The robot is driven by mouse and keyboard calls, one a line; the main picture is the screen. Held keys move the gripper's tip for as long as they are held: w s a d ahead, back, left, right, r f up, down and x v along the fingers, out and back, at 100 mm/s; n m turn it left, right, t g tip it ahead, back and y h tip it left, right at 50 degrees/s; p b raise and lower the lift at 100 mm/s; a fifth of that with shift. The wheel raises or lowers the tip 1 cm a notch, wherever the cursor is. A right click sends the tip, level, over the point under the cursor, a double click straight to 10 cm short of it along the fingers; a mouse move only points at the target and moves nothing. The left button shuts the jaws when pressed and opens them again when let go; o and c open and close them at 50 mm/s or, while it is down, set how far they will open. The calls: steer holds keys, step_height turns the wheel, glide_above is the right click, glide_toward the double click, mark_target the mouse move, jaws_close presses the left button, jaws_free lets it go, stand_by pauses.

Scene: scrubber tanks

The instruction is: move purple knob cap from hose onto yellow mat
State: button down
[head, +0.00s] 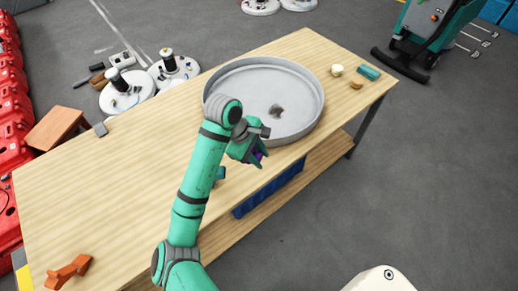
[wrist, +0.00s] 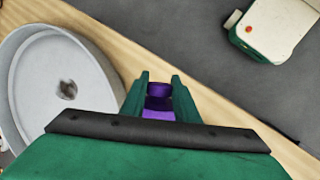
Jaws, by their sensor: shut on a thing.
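The purple knob cap (wrist: 157,92) is between the two green fingers of my gripper (wrist: 158,82) in the wrist view, with a dark band and more purple below it. In the head view only a small bit of the purple cap (head: 259,155) shows at my gripper (head: 256,160), by the table's front edge, just in front of the large round grey pan (head: 212,98). My gripper is shut on the cap. I cannot make out a hose or a yellow mat on the table.
The wooden table (head: 90,190) has bare room at left. An orange-brown piece (head: 68,272) lies near its left end. A cream round piece (head: 337,70), a tan piece (head: 356,84) and a teal block (head: 369,72) sit at right.

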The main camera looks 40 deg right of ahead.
steer(key=w+d+f, duration=0.1)
steer(key=w+f, duration=0.1)
steer(key=w+d+f, duration=0.1)
steer(key=w+f, duration=0.1)
steer(key=w+d+f, duration=0.1)
steer(key=w+f, duration=0.1)
steer(key=shift+d+f, duration=0.15)
steer(key=shift+f, duration=0.1)
steer(key=shift+w+d+f, duration=0.1)
steer(key=shift+w+f, duration=0.05)
steer(key=shift+f, duration=1.6)
steer(key=shift+f, duration=0.1)
steer(key=c, duration=1.6)
jaws_free()
steer(key=shift+c, duration=0.2)
